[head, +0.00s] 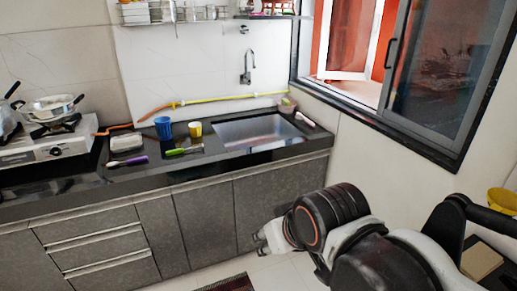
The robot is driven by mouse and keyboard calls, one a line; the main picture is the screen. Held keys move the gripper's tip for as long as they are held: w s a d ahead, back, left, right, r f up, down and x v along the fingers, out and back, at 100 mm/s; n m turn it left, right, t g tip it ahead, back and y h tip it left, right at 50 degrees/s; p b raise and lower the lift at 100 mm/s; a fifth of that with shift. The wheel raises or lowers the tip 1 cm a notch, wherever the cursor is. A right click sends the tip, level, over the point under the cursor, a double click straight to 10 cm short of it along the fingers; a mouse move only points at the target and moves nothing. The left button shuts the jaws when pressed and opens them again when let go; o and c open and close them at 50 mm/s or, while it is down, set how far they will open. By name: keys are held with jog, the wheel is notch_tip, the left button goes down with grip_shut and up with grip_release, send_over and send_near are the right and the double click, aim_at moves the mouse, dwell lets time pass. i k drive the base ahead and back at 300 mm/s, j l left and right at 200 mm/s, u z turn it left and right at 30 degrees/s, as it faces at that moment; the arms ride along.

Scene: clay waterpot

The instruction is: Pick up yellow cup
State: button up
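A small yellow cup (195,130) stands upright on the dark countertop, between a blue cup and the sink. My gripper (262,243) is low in the middle of the head view, in front of the lower cabinets. It is well apart from the yellow cup, to its lower right. Its fingertips are small and partly hidden by my wrist, so I cannot tell whether they are open or shut. A larger yellow container (503,200) is cut off at the right edge of the view.
A blue cup (163,128) stands just left of the yellow cup. Green-handled (184,151) and purple-handled (128,161) tools lie in front. The sink (252,131) is to the right, a stove (50,140) far left. An open window (400,70) is at upper right. Floor shows before the cabinets.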

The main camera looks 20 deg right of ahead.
aim_at(195, 128)
jog(key=i+u, duration=0.1)
jog(key=i, duration=0.4)
jog(key=i+l, duration=0.1)
jog(key=i, duration=0.45)
jog(key=i+u, duration=0.15)
jog(key=i, duration=0.35)
jog(key=i+l, duration=0.2)
jog(key=i, duration=0.3)
jog(key=i+l+u, duration=0.15)
jog(key=i, duration=0.35)
